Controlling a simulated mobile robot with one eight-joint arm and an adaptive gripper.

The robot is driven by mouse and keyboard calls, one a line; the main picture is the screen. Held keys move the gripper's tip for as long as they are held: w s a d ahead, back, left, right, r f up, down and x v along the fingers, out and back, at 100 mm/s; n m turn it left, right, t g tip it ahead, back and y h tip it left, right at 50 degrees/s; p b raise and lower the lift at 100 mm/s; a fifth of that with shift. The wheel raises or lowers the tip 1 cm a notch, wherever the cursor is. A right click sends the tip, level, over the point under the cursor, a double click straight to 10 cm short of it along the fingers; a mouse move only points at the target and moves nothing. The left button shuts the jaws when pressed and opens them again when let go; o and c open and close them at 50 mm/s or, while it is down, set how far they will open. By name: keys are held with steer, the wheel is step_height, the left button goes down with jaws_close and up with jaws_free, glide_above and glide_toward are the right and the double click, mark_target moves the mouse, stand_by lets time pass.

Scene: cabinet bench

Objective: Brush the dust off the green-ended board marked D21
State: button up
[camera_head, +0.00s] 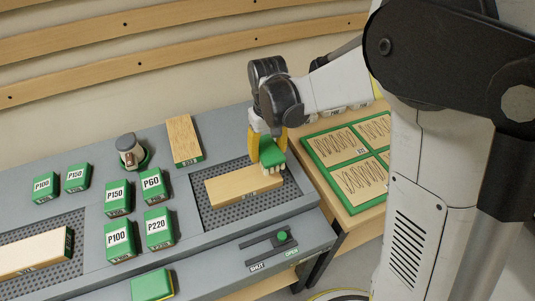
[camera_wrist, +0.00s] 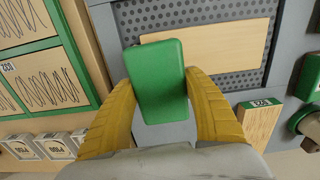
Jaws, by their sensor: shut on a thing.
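My gripper (camera_head: 267,140) is shut on a green brush (camera_head: 271,152) with pale bristles. In the wrist view the green brush back (camera_wrist: 158,80) sits between the two yellow fingers. The brush is at the right end of a pale wooden board (camera_head: 243,187), which lies on the right perforated panel (camera_head: 215,216). I cannot tell if the bristles touch the board. The board also shows in the wrist view (camera_wrist: 205,47), partly behind the brush. Its front marking is too small to read, and no dust is clearly visible.
Another board (camera_head: 183,138) with a green end lies behind, and one (camera_head: 30,257) on the left panel. Several green blocks marked P60 to P220 (camera_head: 157,228) stand between the panels. A knob (camera_head: 130,150) stands behind them. A SHUT/OPEN slider (camera_head: 282,236) is in front. A green-framed tray (camera_head: 325,166) is at right.

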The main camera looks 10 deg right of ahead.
steer(key=shift+r+p, duration=1.2)
steer(key=shift+r, duration=0.85)
